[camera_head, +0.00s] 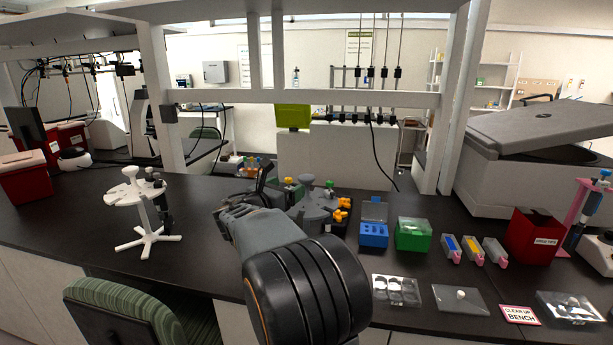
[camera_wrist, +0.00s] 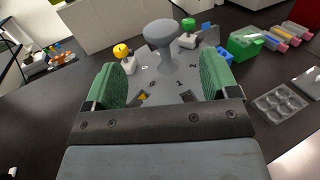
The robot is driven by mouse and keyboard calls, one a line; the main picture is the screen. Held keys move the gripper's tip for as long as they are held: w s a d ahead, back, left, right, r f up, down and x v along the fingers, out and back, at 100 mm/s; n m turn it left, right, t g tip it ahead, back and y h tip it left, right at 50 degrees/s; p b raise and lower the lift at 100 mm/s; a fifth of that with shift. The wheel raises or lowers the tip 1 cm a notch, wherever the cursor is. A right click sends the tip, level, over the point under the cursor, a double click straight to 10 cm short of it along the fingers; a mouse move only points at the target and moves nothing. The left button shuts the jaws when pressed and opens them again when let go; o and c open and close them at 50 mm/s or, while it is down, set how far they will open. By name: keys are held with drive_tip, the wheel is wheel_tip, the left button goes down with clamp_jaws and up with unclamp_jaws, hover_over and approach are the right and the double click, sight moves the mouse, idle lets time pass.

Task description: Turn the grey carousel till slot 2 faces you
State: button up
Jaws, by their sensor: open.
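The grey carousel (camera_wrist: 165,75) lies under and ahead of my gripper in the wrist view, with a round grey knob (camera_wrist: 162,34) standing at its centre. The numeral 1 is on the near side, and 2 is to its right and a little farther away. A yellow-topped item (camera_wrist: 122,54) sits at its left and a green-topped item (camera_wrist: 188,28) at its far right. In the head view the carousel (camera_head: 316,211) is partly hidden behind my arm. My gripper (camera_wrist: 163,80) is open, its green-padded fingers spread either side of the carousel's near part, the knob beyond them.
A white stand (camera_head: 140,205) is at the left. To the right are a blue box (camera_head: 373,234), a green box (camera_head: 413,234), small coloured bins (camera_head: 473,250) and a clear well plate (camera_head: 396,291).

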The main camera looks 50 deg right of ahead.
sight(302, 179)
drive_tip(key=d, duration=0.3)
drive_tip(key=w+d+p, duration=0.1)
drive_tip(key=d, duration=0.6)
drive_tip(key=shift+w+p, duration=0.35)
drive_tip(key=shift+c, duration=0.2)
drive_tip(key=c, duration=1.2)
